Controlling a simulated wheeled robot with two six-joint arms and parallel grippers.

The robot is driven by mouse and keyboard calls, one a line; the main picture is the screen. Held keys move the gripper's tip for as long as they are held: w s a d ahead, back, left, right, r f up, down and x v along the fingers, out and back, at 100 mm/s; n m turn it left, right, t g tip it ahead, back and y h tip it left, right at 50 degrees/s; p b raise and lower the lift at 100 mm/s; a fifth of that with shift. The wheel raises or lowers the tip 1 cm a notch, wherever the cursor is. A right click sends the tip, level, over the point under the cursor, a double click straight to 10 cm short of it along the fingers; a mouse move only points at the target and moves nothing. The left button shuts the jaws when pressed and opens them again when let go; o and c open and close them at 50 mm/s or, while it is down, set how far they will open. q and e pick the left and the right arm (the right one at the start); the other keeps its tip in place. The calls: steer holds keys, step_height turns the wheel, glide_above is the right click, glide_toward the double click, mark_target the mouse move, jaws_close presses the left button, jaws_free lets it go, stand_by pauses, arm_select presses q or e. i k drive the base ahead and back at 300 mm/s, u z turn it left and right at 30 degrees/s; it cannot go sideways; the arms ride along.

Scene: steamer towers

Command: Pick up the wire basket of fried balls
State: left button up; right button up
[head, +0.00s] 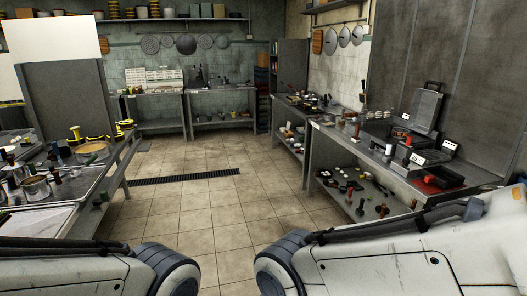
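I cannot make out a wire basket of fried balls in the head view. Parts of my two arms show at the bottom left and bottom right. Neither gripper is in the picture, so I cannot see what either holds.
A cluttered counter (338,139) with a lower shelf runs along the right. A metal table (113,166) with pots (36,188) and a round pan (92,149) stands at the left. Benches (160,93) line the back wall. The tiled floor (225,207) between them is clear, with a dark drain grate (185,177).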

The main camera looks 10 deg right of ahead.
mark_target(390, 128)
steer(key=z, duration=0.1)
steer(key=i, duration=1.95)
steer(key=z, duration=1.2)
steer(key=i, duration=1.8)
steer(key=z, duration=0.8)
